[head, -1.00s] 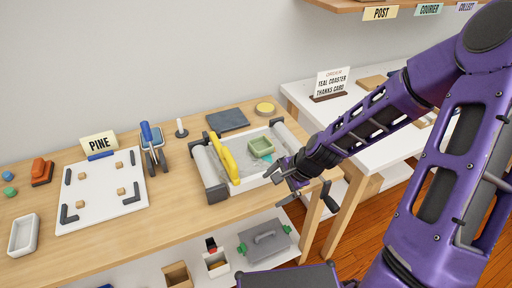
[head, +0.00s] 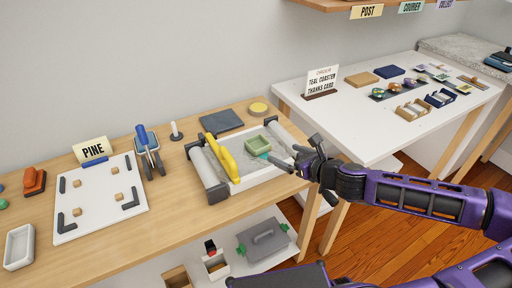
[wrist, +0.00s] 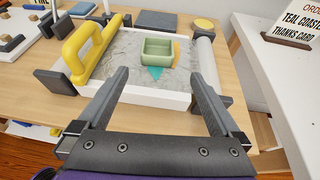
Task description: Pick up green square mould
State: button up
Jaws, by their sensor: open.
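The green square mould (head: 257,145) sits on the grey bed of a white tray with grey rollers (head: 208,172) on the wooden bench. In the wrist view the mould (wrist: 157,54) is an open, hollow square, upright, with a teal and orange patch under and beside it. My gripper (head: 297,160) is at the right end of the tray in the head view. In the wrist view my gripper (wrist: 161,85) is open and empty, its two fingers pointing toward the mould and apart from it.
A yellow handle (head: 222,158) stands on the tray left of the mould. A yellow disc (head: 258,108) and a dark slab (head: 221,121) lie behind the tray. A white board (head: 99,200) with several wooden blocks is at left. A white table (head: 345,125) stands at right.

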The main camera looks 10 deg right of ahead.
jog(key=b, duration=0.1)
send_near(253, 141)
jog(key=shift+x, duration=0.95)
jog(key=b+x, duration=0.1)
jog(key=x, duration=0.4)
jog(key=shift+w+a, duration=0.1)
jog(key=shift+r, duration=0.1)
jog(key=c, duration=1.1)
